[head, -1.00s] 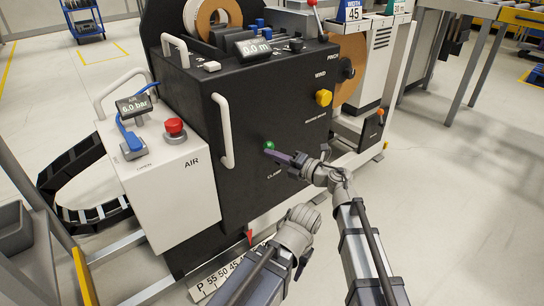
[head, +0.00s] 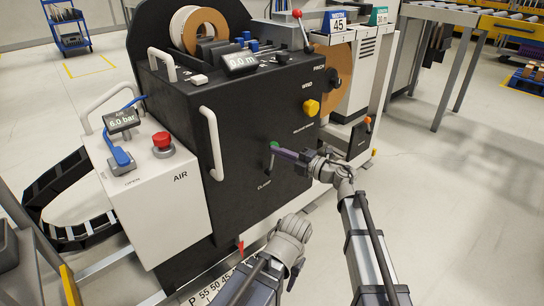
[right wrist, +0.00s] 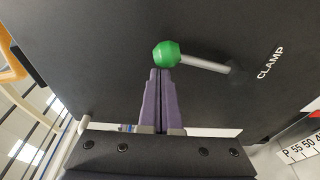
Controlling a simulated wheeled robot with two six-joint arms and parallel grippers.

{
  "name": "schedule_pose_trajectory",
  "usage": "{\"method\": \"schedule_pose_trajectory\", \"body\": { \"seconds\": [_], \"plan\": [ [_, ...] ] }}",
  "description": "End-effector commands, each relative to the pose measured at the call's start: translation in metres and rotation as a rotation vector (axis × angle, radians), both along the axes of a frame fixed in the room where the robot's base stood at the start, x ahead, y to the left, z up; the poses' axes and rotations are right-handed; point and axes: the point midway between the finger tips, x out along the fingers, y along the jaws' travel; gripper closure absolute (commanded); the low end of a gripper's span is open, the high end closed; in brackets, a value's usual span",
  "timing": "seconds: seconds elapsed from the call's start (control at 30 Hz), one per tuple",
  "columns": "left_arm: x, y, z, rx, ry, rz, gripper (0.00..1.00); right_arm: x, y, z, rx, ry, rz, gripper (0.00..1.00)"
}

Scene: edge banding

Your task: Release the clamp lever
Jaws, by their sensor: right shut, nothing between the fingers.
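The clamp lever is on the machine's black front panel, with a green ball knob (head: 274,145) above the CLAMP label. In the right wrist view the green knob (right wrist: 166,54) sits at the end of a grey rod (right wrist: 205,65) that runs towards the label. My right gripper (head: 279,151) has its purple fingers shut together, with nothing between them. In the right wrist view its fingertips (right wrist: 159,71) are right at the knob's edge; I cannot tell whether they touch it.
The black panel also bears a white handle (head: 211,143) left of the lever and a yellow knob (head: 311,107) above right. A white AIR box (head: 160,195) with a red button (head: 162,143) stands at the left. A scale strip (head: 212,286) lies low in front.

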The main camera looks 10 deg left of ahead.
Motion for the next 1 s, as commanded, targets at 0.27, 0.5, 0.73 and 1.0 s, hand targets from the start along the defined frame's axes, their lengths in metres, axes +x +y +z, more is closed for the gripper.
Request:
{"method": "schedule_pose_trajectory", "body": {
  "seconds": [0.27, 0.5, 0.73, 1.0],
  "plan": [
    [0.000, 0.000, -0.003, 0.000, 0.000, 0.000, 0.50, 0.017, -0.013, -0.004, -0.001, 0.000, 0.000, 1.00],
    [0.000, 0.000, -0.006, 0.000, 0.000, 0.000, 0.50, 0.025, -0.019, -0.006, -0.002, 0.000, 0.000, 1.00],
    [0.000, 0.000, -0.006, 0.000, 0.000, 0.000, 0.50, 0.028, -0.022, -0.007, -0.003, 0.000, -0.001, 1.00],
    [0.000, 0.000, -0.006, 0.000, 0.000, 0.000, 0.50, 0.029, -0.023, -0.007, -0.004, -0.001, -0.003, 1.00]
  ]
}}
